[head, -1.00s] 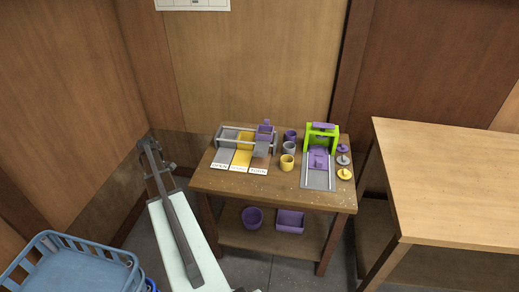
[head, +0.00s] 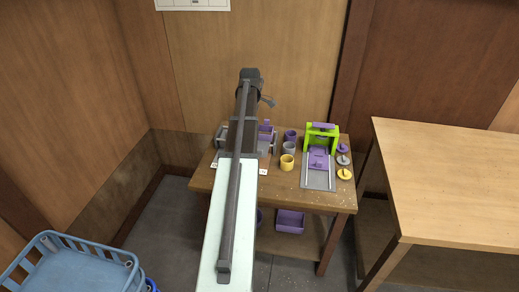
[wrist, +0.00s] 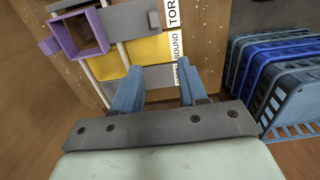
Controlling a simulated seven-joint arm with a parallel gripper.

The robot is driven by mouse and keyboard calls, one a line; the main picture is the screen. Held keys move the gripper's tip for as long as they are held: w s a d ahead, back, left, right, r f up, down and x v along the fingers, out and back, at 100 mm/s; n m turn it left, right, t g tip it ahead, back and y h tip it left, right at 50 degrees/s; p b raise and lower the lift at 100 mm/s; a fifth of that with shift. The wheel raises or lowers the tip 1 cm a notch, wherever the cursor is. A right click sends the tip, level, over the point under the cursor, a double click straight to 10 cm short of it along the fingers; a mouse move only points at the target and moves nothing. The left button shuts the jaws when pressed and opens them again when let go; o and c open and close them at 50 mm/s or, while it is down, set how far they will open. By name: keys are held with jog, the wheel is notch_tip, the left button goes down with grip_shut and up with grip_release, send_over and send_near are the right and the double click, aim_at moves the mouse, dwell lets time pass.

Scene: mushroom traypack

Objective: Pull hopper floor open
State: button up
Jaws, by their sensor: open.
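The purple hopper (wrist: 80,36) is a square, open-topped box on the rail rack, upper left in the wrist view. A purple knob (wrist: 48,46) sticks out from its far side. In the head view the hopper (head: 268,136) shows just right of my arm. Its floor cannot be made out clearly. My gripper (wrist: 160,86) is open and empty, its two blue fingers over the yellow panel (wrist: 150,48) and the grey panel below, to the right of the hopper and apart from it. In the head view my arm hides the gripper and most of the rack.
Purple, grey and yellow cups (head: 287,162) stand right of the rack. A green press (head: 322,140) and several lids (head: 345,174) are farther right. A purple bin (head: 290,221) is on the lower shelf. A blue basket (head: 75,268) is at lower left; a bare table (head: 460,180) stands right.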

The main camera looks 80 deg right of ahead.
aim_at(259, 150)
jog(key=s+f, duration=0.1)
jog(key=f, duration=0.3)
jog(key=s+f, duration=0.1)
jog(key=f, duration=0.3)
jog(key=s+f, duration=0.1)
jog(key=f, duration=0.3)
jog(key=shift+s+d, duration=0.15)
dwell(0.4)
grip_shut()
dwell(0.4)
